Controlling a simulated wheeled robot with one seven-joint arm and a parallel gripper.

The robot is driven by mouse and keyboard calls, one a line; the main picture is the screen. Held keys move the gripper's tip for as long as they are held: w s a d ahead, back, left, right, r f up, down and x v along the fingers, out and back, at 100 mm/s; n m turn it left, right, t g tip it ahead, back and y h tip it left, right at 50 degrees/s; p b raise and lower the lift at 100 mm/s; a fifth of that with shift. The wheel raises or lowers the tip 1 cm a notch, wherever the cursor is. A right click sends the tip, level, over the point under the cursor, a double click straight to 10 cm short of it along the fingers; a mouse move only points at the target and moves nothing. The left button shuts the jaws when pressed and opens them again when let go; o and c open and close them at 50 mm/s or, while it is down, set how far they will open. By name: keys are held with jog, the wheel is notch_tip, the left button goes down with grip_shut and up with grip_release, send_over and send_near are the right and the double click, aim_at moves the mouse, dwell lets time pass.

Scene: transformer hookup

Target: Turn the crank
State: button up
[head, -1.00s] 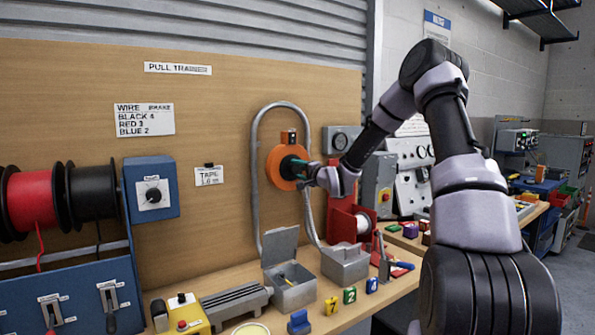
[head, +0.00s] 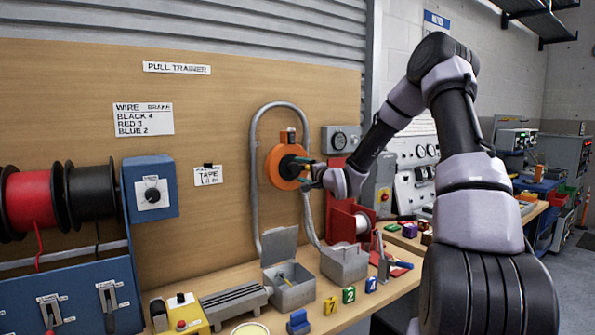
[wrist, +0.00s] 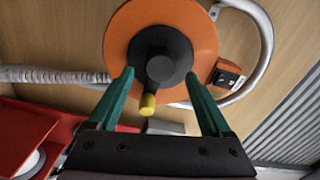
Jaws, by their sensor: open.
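The crank is a black hub and arm (wrist: 160,66) with a yellow knob (wrist: 147,104), on the face of an orange disc (wrist: 192,30). In the head view the orange disc (head: 279,178) is fixed to the wooden board, and its black centre (head: 290,166) faces my gripper. My gripper (wrist: 157,88) has green fingers, spread open, one on each side of the crank arm and knob in the wrist view. I see a gap between each finger and the knob. In the head view my gripper (head: 305,172) is just in front of the disc. Contact with the hub cannot be told.
A grey conduit (head: 254,190) loops around the disc. A red bracket (head: 343,218) with a white spool stands at its right. Open grey boxes (head: 292,296) sit on the bench below. Blue reel stand (head: 75,285) is at left.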

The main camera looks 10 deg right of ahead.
jog(key=v, duration=0.7)
jog(key=shift+s, duration=0.4)
jog(key=shift+d, duration=0.1)
jog(key=s+d+r+n+g+h, duration=0.2)
jog(key=s+r+n+g+h, duration=0.15)
jog(key=s, duration=0.45)
jog(key=s+d+r+n+g+h, duration=0.25)
jog(key=s+r+h, duration=0.2)
jog(key=s, duration=0.45)
jog(key=s+a+r+g+y, duration=0.1)
jog(key=s, duration=0.9)
jog(key=s+a+r+n+g+y, duration=0.1)
jog(key=s+a+r+g+y, duration=0.1)
jog(key=s, duration=0.9)
jog(key=shift+a+g, duration=0.25)
jog(key=shift+g, duration=0.05)
